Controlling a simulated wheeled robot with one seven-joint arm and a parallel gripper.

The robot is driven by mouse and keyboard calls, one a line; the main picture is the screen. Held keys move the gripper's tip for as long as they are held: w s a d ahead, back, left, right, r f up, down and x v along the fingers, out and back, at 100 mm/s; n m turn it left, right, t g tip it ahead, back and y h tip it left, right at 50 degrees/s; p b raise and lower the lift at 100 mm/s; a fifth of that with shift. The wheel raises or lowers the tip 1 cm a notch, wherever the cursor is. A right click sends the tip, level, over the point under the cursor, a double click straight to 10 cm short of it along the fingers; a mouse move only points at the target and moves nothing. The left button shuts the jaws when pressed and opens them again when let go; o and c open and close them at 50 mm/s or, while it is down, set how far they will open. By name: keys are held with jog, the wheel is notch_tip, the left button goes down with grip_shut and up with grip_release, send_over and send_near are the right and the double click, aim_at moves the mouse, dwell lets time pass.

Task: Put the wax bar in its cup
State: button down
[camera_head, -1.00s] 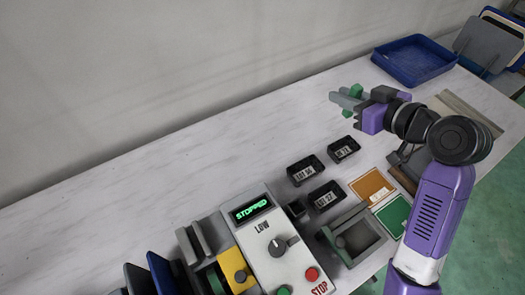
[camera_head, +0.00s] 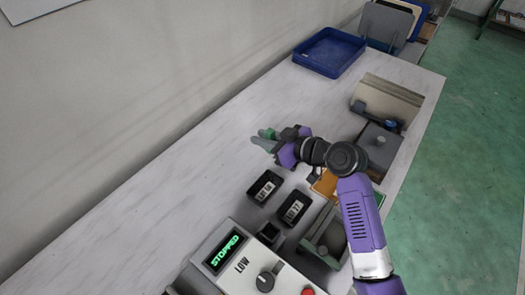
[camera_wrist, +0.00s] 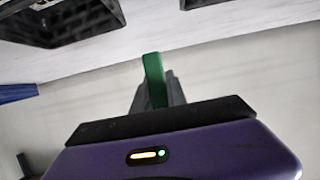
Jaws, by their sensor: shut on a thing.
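The green bar, which I take as the wax bar (camera_wrist: 153,80), stands out from between the fingers of my gripper (camera_wrist: 158,98) in the wrist view. My gripper is shut on it. In the head view the gripper (camera_head: 265,140) is above the bench, with a bit of green showing at its fingers. Two black labelled cups stand nearer: one cup (camera_head: 265,187) at left and one cup (camera_head: 293,208) at right. Their labels are too small to read surely. Dark open cups (camera_wrist: 62,22) show at the wrist view's top edge.
The control box (camera_head: 232,262) reading STOPPED is in front. A blue tray (camera_head: 328,52) stands at the back. A grey lidded box (camera_head: 378,148) and a beige panel stand (camera_head: 388,100) are at right. The bench left of the gripper is clear.

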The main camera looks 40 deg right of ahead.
aim_at(263, 159)
jog(key=shift+f, duration=2.85)
jog(key=shift+f+b, duration=0.2)
jog(key=shift+b, duration=0.1)
jog(key=c, duration=1.3)
grip_release()
jog(key=shift+c, duration=0.2)
jog(key=shift+r, duration=0.15)
